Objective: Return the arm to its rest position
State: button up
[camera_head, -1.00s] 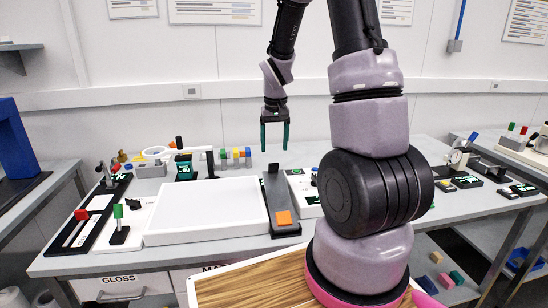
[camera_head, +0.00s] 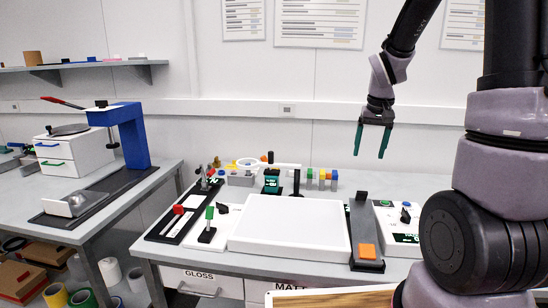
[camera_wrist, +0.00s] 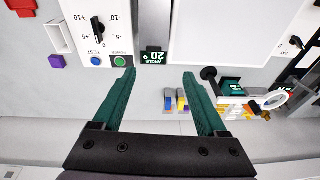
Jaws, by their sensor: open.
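My gripper (camera_head: 373,140) is open and empty, with two green fingers pointing down. In the head view it hangs above the back of the inspection table, clear of everything below it. In the wrist view my gripper (camera_wrist: 160,88) shows its two green fingers spread apart with nothing between them. My arm comes down from the upper right, and its large joints cover the right part of the head view.
A white light panel (camera_head: 290,224) lies on the table (camera_head: 160,246). A dark stand with an orange block (camera_head: 367,251) is right of it. Small coloured blocks (camera_head: 322,178) stand behind. A blue press (camera_head: 131,135) stands on the left bench. The air around my gripper is free.

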jog(key=s+a+r+t+y, duration=0.1)
jog(key=s+a+r+t, duration=0.1)
jog(key=s+r, duration=0.6)
jog(key=s+a+r+m+t+y, duration=0.1)
jog(key=s+a+r, duration=0.3)
jog(key=s+r, duration=0.4)
jog(key=s+t, duration=0.1)
jog(key=s, duration=0.1)
jog(key=shift+s+r+t, duration=0.15)
jog(key=shift+s+t, duration=0.2)
jog(key=shift+t, duration=0.05)
jog(key=shift+d, duration=0.1)
dwell(1.0)
